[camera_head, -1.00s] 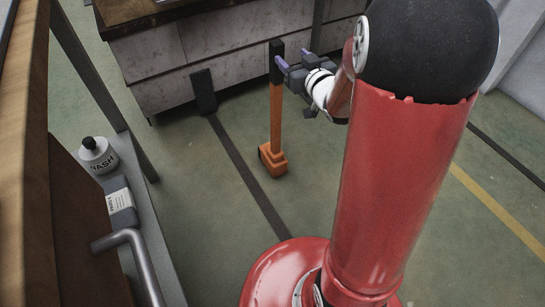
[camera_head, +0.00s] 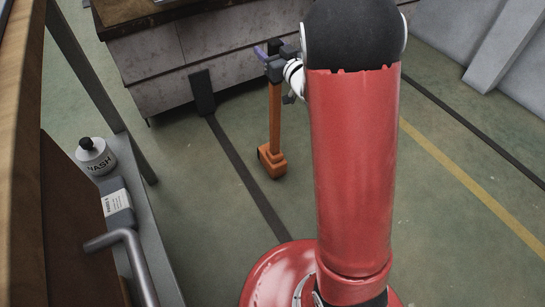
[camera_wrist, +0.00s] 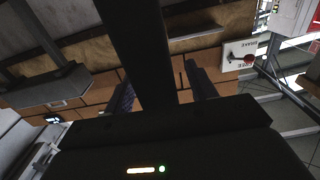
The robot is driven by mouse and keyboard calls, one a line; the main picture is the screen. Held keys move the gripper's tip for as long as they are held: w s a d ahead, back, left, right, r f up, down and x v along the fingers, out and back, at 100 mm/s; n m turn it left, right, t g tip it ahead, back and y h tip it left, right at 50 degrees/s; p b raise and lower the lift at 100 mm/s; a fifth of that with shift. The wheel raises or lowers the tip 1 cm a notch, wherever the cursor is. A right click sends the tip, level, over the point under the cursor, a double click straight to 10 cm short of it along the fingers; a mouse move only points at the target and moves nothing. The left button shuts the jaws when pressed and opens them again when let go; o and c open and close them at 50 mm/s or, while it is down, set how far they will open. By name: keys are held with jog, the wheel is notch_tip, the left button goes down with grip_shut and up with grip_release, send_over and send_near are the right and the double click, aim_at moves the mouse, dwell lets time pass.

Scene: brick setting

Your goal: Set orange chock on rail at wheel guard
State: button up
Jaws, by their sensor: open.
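The orange chock (camera_head: 271,163) stands on the green floor, just right of the dark rail strip (camera_head: 238,165). Its upright orange handle (camera_head: 274,115) rises to my gripper (camera_head: 266,54), which hides the black grip at its top. In the wrist view a black bar (camera_wrist: 140,45), seemingly that grip, runs down between my open, spread fingers (camera_wrist: 160,90). I cannot tell whether either finger touches it. A dark upright block (camera_head: 202,92), apparently the wheel guard, stands at the rail's far end against the grey panelled body.
The grey panelled body (camera_head: 158,62) stands behind the chock. At left, a grey ledge (camera_head: 148,240) holds a white bottle (camera_head: 95,158) and a box (camera_head: 116,205), near a metal handle (camera_head: 125,245). The floor left of the rail is clear. The wrist view shows a lever plate (camera_wrist: 239,51).

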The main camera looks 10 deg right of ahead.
grip_shut()
dwell(1.3)
jog(key=shift+r, duration=0.25)
